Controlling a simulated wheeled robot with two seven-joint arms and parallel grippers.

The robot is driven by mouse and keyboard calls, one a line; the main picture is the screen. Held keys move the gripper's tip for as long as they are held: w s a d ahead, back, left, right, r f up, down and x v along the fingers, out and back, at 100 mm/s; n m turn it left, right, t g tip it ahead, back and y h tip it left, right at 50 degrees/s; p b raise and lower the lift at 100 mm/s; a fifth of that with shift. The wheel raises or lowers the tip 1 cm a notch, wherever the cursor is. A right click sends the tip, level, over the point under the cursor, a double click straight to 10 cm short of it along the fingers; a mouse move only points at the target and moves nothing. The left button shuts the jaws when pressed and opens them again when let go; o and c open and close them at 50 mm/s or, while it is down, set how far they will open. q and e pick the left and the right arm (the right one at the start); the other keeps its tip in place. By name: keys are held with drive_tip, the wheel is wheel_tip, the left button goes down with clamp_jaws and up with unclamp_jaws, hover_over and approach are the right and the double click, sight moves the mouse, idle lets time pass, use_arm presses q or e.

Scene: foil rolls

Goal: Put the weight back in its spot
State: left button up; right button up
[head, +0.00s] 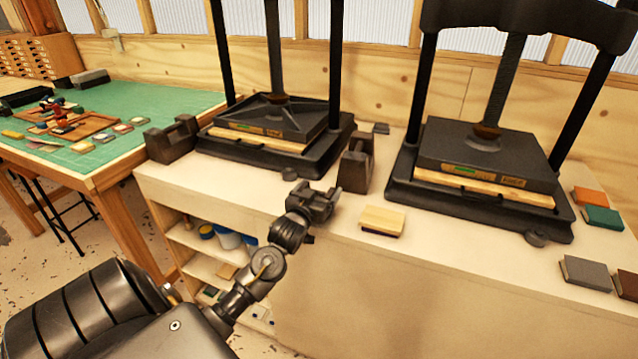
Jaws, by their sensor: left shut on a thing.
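A dark metal weight (357,162) with a raised end stands at the bench's middle, in the gap between the two presses. My left gripper (334,196) reaches up to its near left side and is shut on it. The fingertips are dark against the dark weight, so the exact contact is hard to see. I cannot tell whether the weight rests on the bench or is slightly lifted. A second, similar dark weight (172,142) stands at the bench's left end. My right gripper is not in view.
The left press (268,135) and right press (480,175) flank the gap. A small wooden block (383,220) lies on the front of the bench (330,240). Several coloured books lie at the right, including a grey one (586,272). A green mat (130,110) covers the left table.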

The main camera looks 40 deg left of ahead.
use_arm(q)
drive_tip(key=shift+f, duration=0.2)
drive_tip(key=shift+f, duration=0.15)
drive_tip(key=o, duration=1.8)
drive_tip(key=shift+f, duration=0.1)
drive_tip(key=shift+s+d, duration=0.1)
